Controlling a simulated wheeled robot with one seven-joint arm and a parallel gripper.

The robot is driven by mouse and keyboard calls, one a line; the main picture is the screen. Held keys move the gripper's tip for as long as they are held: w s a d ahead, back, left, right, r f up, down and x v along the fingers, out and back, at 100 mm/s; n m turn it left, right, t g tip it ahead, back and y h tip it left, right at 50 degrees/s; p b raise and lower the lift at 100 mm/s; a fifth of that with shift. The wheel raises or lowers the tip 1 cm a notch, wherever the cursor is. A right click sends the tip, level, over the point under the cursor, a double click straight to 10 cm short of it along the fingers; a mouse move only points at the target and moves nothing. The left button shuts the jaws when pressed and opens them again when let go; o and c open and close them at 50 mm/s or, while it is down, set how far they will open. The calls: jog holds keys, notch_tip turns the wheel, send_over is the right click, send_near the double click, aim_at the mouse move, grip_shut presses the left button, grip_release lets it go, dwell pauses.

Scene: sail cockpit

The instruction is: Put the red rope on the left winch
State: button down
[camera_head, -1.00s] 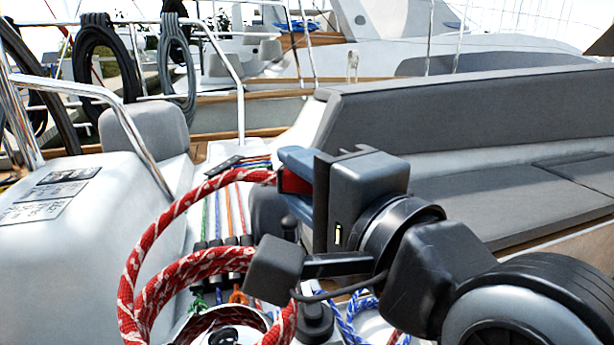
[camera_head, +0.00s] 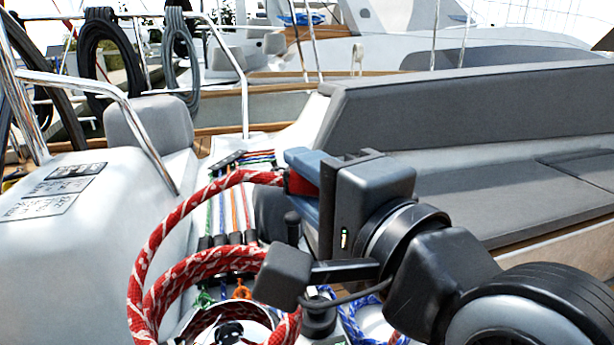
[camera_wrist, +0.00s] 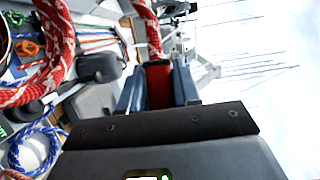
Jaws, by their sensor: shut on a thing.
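My gripper (camera_head: 303,184) is shut on the end of the red rope (camera_head: 187,205), a thick red line with white flecks. In the wrist view the rope's red end (camera_wrist: 159,84) sits between the two blue fingers. From the gripper the rope arcs left and down in large loops. The loops pass around or over the silver-topped left winch (camera_head: 228,326) at the bottom of the head view; I cannot tell how they lie on it. The winch's lower part is out of frame.
A blue-and-white rope (camera_head: 350,312) lies by the second winch. Several coloured lines (camera_head: 232,205) run along the deck behind the loops. A white console (camera_head: 80,260) with a steel rail is at left. Grey cushioned seating (camera_head: 470,130) fills the right.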

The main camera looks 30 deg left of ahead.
jog(key=shift+f, duration=0.2)
dwell(0.4)
jog(key=shift+f+b, duration=1)
jog(key=shift+f, duration=1.35)
jog(key=shift+f+b, duration=1.65)
jog(key=shift+f, duration=1.3)
notch_tip(320, 180, down, 8)
jog(key=b, duration=0.4)
jog(key=shift+b, duration=0.3)
jog(key=shift+f, duration=0.25)
jog(key=shift+r, duration=0.1)
